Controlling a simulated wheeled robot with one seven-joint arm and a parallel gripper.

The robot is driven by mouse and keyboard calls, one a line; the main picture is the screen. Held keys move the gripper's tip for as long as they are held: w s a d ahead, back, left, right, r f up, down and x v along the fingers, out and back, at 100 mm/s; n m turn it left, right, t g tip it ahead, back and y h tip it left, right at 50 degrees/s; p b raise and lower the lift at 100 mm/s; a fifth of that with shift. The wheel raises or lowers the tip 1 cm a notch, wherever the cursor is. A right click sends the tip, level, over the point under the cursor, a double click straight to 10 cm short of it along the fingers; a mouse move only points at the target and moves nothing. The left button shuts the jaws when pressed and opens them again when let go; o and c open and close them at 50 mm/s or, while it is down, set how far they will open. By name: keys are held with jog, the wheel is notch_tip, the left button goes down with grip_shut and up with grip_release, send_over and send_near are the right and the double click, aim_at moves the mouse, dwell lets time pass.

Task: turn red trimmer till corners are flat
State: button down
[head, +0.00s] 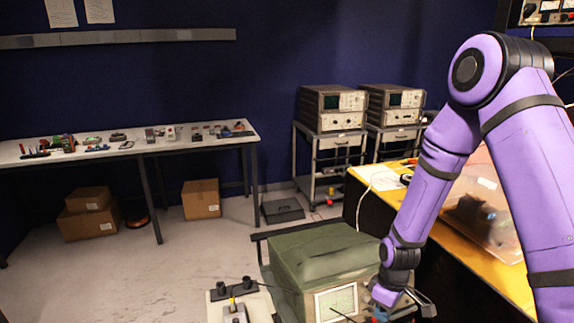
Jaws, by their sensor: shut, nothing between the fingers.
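A green-covered oscilloscope (318,256) stands at the bottom centre, its lit screen (337,304) facing me with a pale trace on it. The trace is too small to tell the shape of its corners. My purple arm comes down from the right, and my gripper (398,302) is at the right of the screen, close to the instrument's front. It is shut with nothing in it. A small patch of blue and red shows just below it at the bottom edge; I cannot tell whether this is the red trimmer. My gripper and the frame edge hide the lower front.
A small pale stand (240,302) with black knobs and a yellow-tipped part is left of the oscilloscope. An orange-topped bench (512,283) with a clear bin (487,215) is at the right. A white table (130,150) with several small items stands at the back left.

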jog(key=shift+w+r, duration=0.35)
jog(key=shift+r, duration=0.45)
jog(key=shift+w+r, duration=0.3)
jog(key=shift+r, duration=0.5)
jog(key=s+d+r+m+t, duration=0.2)
jog(key=r, duration=1)
jog(key=s+d+r+m+t, duration=0.1)
jog(key=s+d+r+m, duration=0.1)
jog(key=r, duration=1.1)
jog(key=s+d+r+m+t+h, duration=0.1)
jog(key=s+r+m, duration=0.4)
jog(key=s+r, duration=0.9)
jog(key=s+d+t, duration=0.1)
jog(key=s+t, duration=0.1)
jog(key=s, duration=0.2)
jog(key=shift+t, duration=0.4)
jog(key=shift+w, duration=0.1)
